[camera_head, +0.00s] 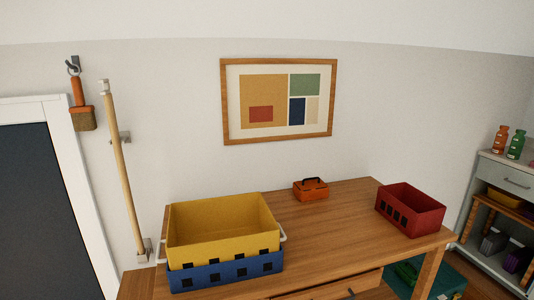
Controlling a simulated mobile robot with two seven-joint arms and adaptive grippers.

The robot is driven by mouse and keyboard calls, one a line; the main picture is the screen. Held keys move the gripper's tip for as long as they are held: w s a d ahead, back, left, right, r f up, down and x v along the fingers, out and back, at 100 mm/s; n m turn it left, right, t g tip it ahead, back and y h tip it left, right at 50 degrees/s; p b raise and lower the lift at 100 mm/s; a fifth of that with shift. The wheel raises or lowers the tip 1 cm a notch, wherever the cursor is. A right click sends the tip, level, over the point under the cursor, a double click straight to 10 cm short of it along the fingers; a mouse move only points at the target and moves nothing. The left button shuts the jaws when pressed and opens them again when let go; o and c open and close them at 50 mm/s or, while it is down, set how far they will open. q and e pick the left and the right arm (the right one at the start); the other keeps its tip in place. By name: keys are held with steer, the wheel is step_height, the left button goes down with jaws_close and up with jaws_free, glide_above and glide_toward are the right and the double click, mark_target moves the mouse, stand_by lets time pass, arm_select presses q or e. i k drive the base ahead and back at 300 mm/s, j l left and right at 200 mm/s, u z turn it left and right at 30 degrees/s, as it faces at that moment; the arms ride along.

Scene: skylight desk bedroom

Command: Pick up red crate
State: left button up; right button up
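The red crate (411,212) stands upright on the right end of the wooden desk (320,232). It is open on top, with dark slots in its front-left wall, and its inside looks empty. It sits close to the desk's right edge. Neither of my grippers shows in the head view.
A yellow crate (215,235) sits in or on a blue crate (226,276) with pale handles at the desk's left. A small orange box (311,189) with a black handle stands at the back. The desk's middle is clear. A shelf unit (504,172) stands at right.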

mark_target(408, 208)
steer(key=z, duration=0.25)
steer(key=i+l+z, duration=0.2)
steer(key=z, duration=0.15)
steer(key=i+l+z, duration=0.25)
steer(key=z, duration=0.15)
steer(key=i+z, duration=0.35)
steer(key=k+l, duration=0.05)
steer(key=l, duration=0.05)
